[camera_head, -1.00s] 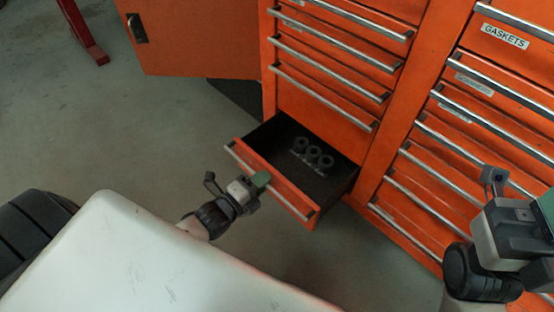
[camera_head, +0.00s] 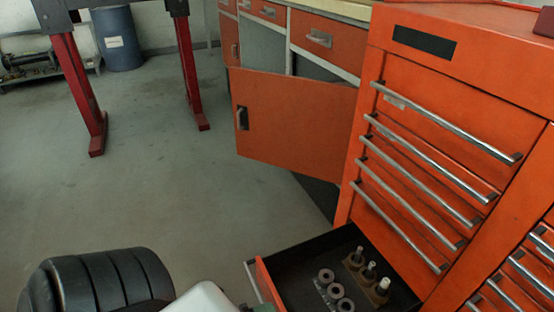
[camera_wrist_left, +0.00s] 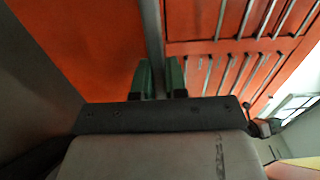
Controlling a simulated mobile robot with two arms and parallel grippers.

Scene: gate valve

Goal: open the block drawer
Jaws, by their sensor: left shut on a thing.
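The open block drawer (camera_head: 275,249) is the lowest one of the orange cabinet, at the bottom of the head view. Inside are dark rings on a holder (camera_head: 334,291) and a block with upright pegs (camera_head: 367,274). In the left wrist view the drawer's metal handle bar (camera_wrist_left: 152,30) runs between the green fingertips of my left gripper (camera_wrist_left: 160,78), which is shut on it. In the head view only a sliver of this gripper shows at the bottom edge. A dark part at the right of the left wrist view looks like my right gripper (camera_wrist_left: 262,126); its fingers are unclear.
Several shut drawers with metal bar handles (camera_head: 410,228) are above the open one. An orange cupboard door (camera_head: 292,122) stands open behind it. Red stand legs (camera_head: 80,90) and a blue barrel (camera_head: 118,38) are farther back. The grey floor (camera_head: 170,190) on the left is clear.

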